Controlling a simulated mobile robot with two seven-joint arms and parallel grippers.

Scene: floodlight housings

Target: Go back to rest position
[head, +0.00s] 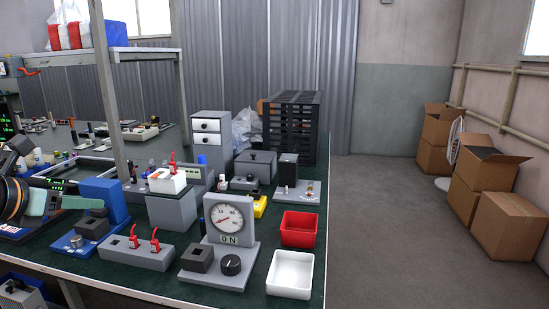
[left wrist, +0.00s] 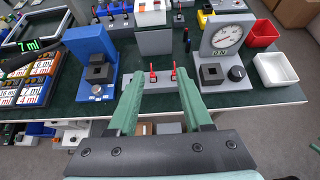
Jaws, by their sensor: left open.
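My left gripper (head: 85,203) reaches in from the left edge of the head view, over the near left part of the bench. In the left wrist view its two green fingers (left wrist: 158,82) are spread apart with nothing between them. Beyond the fingers lies a grey block with two red switches (left wrist: 152,88), which also shows in the head view (head: 130,252). A blue stand with a dark socket (head: 102,198) is beside the gripper.
A gauge unit with a knob (head: 228,220), a red tray (head: 299,229) and a white tray (head: 290,273) stand on the green bench. A shelf post (head: 110,90) rises behind. Cardboard boxes (head: 508,225) stand right; the floor between is clear.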

